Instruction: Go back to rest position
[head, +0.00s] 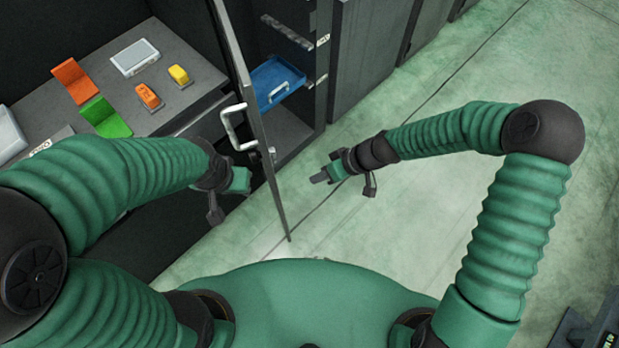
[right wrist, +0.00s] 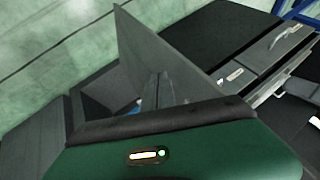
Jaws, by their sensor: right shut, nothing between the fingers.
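My right gripper (head: 322,177) is shut and empty, in the air over the green floor to the right of the open cabinet door (head: 262,120). In the right wrist view its fingers (right wrist: 157,88) show in front of a grey panel. My left gripper (head: 241,181) is beside the door on its left side, just below the white door handle (head: 236,127). A gap seems to lie between it and the handle. Its fingertips are too small and dark to tell whether they are open or shut.
Inside the cabinet a blue tray (head: 274,84) sits on a shelf. The grey counter (head: 60,112) at left carries orange and green angled pieces, a white box (head: 134,58), and small orange and yellow items.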

